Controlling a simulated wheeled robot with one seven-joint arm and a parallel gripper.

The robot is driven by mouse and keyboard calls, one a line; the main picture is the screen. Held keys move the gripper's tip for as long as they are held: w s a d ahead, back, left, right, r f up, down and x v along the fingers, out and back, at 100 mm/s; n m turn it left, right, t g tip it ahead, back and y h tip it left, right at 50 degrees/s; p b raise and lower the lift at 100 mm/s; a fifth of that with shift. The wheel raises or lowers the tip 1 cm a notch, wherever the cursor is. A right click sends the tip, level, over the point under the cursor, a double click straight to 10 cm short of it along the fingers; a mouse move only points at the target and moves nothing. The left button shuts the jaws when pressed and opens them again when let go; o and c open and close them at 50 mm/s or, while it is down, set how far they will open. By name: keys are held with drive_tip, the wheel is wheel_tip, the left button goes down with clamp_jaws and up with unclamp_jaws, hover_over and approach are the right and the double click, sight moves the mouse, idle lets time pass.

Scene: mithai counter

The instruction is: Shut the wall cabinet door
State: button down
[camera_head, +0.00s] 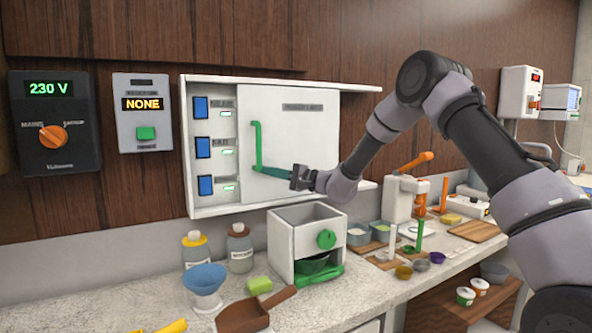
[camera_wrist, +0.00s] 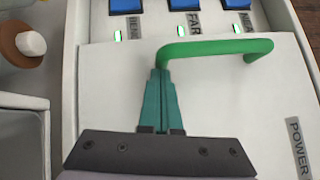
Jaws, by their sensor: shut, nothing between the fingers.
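The white wall cabinet (camera_head: 207,204) hangs on the wood-panelled wall. Its flat white door (camera_head: 300,140) covers the middle and right of the front, leaving the left strip with blue switches (camera_head: 202,147) uncovered. A green bar handle (camera_head: 257,140) stands upright near the door's left edge. My gripper (camera_head: 256,168) has its teal fingers together and empty at the handle's lower end. In the wrist view, my gripper (camera_wrist: 159,72) has its tips right by one end of the green handle (camera_wrist: 215,48); I cannot tell whether they touch. The door (camera_wrist: 240,110) lies behind the fingers.
Below the cabinet, a white box with a green knob (camera_head: 284,236) stands on the counter, with two bottles (camera_head: 240,247) and a blue bowl (camera_head: 204,279) to its left. A white press with an orange lever (camera_head: 400,196) stands right. The wall left of the cabinet holds two control boxes.

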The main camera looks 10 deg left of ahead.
drive_tip(key=s+a, duration=0.9)
drive_tip(key=a, duration=0.3)
drive_tip(key=shift+a, duration=0.15)
